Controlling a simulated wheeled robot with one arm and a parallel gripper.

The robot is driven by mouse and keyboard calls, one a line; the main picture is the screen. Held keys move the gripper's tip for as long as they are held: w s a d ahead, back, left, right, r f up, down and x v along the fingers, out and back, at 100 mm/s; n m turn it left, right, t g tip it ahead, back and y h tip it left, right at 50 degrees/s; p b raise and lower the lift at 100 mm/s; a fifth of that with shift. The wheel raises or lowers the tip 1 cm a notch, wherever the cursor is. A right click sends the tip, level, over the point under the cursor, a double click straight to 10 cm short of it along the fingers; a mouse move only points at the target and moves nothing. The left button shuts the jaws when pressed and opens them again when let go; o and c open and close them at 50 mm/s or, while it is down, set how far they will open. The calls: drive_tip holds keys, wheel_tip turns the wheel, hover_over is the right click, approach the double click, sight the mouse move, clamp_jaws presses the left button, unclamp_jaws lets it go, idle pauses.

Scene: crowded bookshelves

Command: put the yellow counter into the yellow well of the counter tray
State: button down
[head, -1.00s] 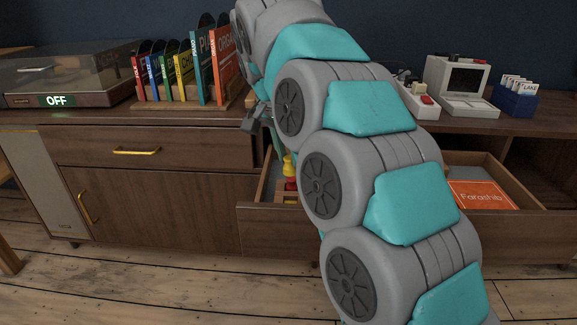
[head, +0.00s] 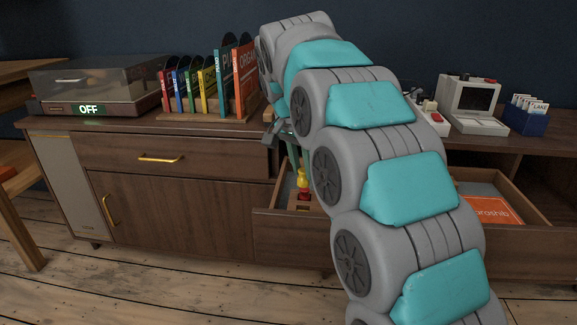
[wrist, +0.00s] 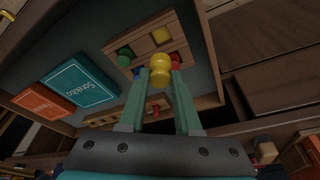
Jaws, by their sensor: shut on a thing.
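The yellow counter (wrist: 160,70) is between the fingertips of my gripper (wrist: 160,76), which is shut on it in the wrist view. It also shows in the head view (head: 303,178), over the open drawer. The wooden counter tray (wrist: 110,47) lies in the drawer beyond the fingers. A round yellow spot on it, which looks like the yellow well (wrist: 161,35), is just past the held counter. A green piece (wrist: 124,55), a red piece (wrist: 176,62) and a blue piece (wrist: 138,72) are at the tray. In the head view my arm hides most of the tray.
The open drawer (head: 300,228) also holds a teal box (wrist: 80,80) and an orange box (head: 488,210). Its walls stand close around the tray. On the cabinet top are a record rack (head: 215,117), a turntable (head: 95,92) and a small computer (head: 470,103).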

sight(301, 186)
drive_tip(key=shift+f, duration=0.15)
drive_tip(key=shift+f+b, duration=1.75)
drive_tip(key=shift+f, duration=1.8)
drive_tip(key=c, duration=0.5)
unclamp_jaws()
drive_tip(key=shift+r, duration=0.1)
drive_tip(key=v, duration=0.7)
drive_tip(key=shift+s+r+p, duration=0.1)
drive_tip(key=shift+r+p, duration=0.25)
